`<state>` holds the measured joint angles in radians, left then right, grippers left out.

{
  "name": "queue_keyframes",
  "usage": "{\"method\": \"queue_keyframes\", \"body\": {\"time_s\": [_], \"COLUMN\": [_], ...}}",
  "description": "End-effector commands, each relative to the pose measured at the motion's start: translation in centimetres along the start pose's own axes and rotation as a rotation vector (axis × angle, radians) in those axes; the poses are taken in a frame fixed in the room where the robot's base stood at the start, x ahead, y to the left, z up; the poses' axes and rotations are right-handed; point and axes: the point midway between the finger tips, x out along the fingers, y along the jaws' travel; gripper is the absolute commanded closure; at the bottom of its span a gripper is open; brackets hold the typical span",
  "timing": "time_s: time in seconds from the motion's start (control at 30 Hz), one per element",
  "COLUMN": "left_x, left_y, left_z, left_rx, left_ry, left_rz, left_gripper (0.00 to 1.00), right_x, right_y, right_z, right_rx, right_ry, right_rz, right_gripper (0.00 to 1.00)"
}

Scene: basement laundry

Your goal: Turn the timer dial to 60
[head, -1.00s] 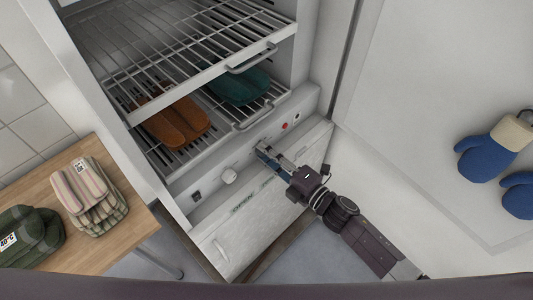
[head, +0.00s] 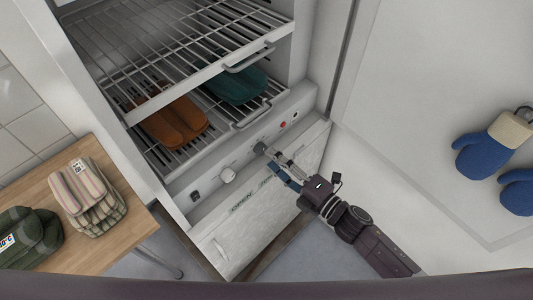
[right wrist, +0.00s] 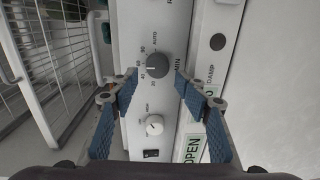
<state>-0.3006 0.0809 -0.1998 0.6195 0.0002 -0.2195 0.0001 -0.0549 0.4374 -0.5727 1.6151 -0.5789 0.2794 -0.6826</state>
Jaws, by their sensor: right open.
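The dark grey timer dial (right wrist: 153,67) shows on the control panel in the right wrist view, ringed by printed numbers; which number its pointer marks is too small to tell. In the head view the dial (head: 259,148) is partly visible just beyond my right gripper (head: 277,167). That gripper is open, with its blue-padded fingers (right wrist: 154,84) spread to either side of the dial in the right wrist view. Nothing is held between them, and I cannot tell if either touches the dial. My left gripper is not in view.
A white knob (right wrist: 154,125) and a black switch (right wrist: 151,155) sit beside the dial on the panel. A wooden table (head: 125,235) with folded cloth items stands at left.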

Motion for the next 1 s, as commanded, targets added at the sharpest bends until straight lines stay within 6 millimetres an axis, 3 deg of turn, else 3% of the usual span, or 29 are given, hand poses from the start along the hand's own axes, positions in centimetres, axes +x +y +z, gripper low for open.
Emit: {"method": "queue_keyframes", "body": {"time_s": [0.1, 0.3, 1.0], "left_x": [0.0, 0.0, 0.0], "left_y": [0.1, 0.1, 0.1], "left_z": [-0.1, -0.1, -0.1], "left_rx": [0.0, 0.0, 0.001], "left_ry": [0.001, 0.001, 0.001], "left_rz": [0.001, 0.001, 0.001], "left_gripper": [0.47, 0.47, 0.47], "right_x": [-1.8, -3.5, -3.8], "right_y": [0.1, 0.5, 0.2], "right_z": [0.0, 0.0, 0.2], "right_rx": [-0.001, -0.003, 0.008], "right_ry": [0.002, 0.002, -0.006], "right_rz": [0.002, 0.009, 0.006], "right_gripper": [0.56, 0.56, 0.56]}}
